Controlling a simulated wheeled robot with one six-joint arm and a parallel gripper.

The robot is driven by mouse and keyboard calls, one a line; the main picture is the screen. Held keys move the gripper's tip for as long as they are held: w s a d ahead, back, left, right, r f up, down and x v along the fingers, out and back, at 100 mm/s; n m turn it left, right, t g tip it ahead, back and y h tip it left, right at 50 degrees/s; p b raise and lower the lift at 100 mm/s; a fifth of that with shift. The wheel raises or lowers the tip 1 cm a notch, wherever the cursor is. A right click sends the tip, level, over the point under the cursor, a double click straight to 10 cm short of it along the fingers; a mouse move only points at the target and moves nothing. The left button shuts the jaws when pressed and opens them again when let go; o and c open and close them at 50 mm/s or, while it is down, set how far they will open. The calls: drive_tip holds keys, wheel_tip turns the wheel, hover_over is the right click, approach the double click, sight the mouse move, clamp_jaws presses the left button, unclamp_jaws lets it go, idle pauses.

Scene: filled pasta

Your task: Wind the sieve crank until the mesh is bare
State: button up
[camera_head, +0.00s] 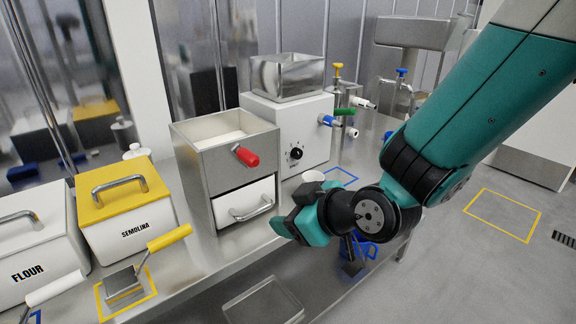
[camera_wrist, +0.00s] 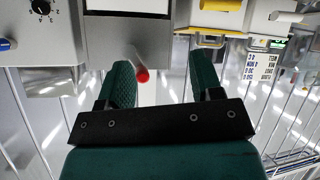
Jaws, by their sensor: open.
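The sieve (camera_head: 186,148) is a square steel box on the bench with a white layer inside its top; how much mesh is covered I cannot tell. Its crank has a red handle (camera_head: 245,156) sticking out from the front wall. A white drawer (camera_head: 232,206) with a metal handle sits shut below. My gripper (camera_head: 297,210) is open and empty, in front of the sieve, lower and to the right of the red handle. In the wrist view the red handle (camera_wrist: 142,76) shows beyond and between the open fingers (camera_wrist: 160,75), apart from them.
A white machine (camera_head: 318,125) with a black dial and a steel hopper stands right of the sieve. Semolina (camera_head: 130,212) and flour (camera_head: 35,262) bins stand left. A yellow-handled scoop (camera_head: 168,237) lies at the bench front.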

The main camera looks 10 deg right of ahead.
sight(256, 161)
drive_tip(key=w+a+r+n+t+p, duration=0.1)
drive_tip(key=w+t+p, duration=0.1)
drive_tip(key=w+p, duration=0.1)
drive_tip(key=w+a+r+n+t+y+p, duration=0.1)
drive_tip(key=w+a+n+t+p, duration=0.1)
drive_tip(key=w+p, duration=0.1)
drive_tip(key=w+a+r+n+t+p, duration=0.1)
drive_tip(key=w+a+r+t+p, duration=0.1)
drive_tip(key=w, duration=0.3)
drive_tip(key=shift+w+a+n+y+p, duration=0.1)
drive_tip(key=shift+w+n+y+p, duration=0.25)
drive_tip(key=shift+p, duration=0.3)
drive_tip(key=shift+w+a+p, duration=0.3)
drive_tip(key=shift+w+p, duration=0.25)
drive_tip(key=shift+p, duration=0.3)
drive_tip(key=shift+w+a+f+p, duration=0.2)
drive_tip(key=shift+w+a+p, duration=0.05)
drive_tip(key=shift+w+p, duration=0.2)
drive_tip(key=c, duration=0.9)
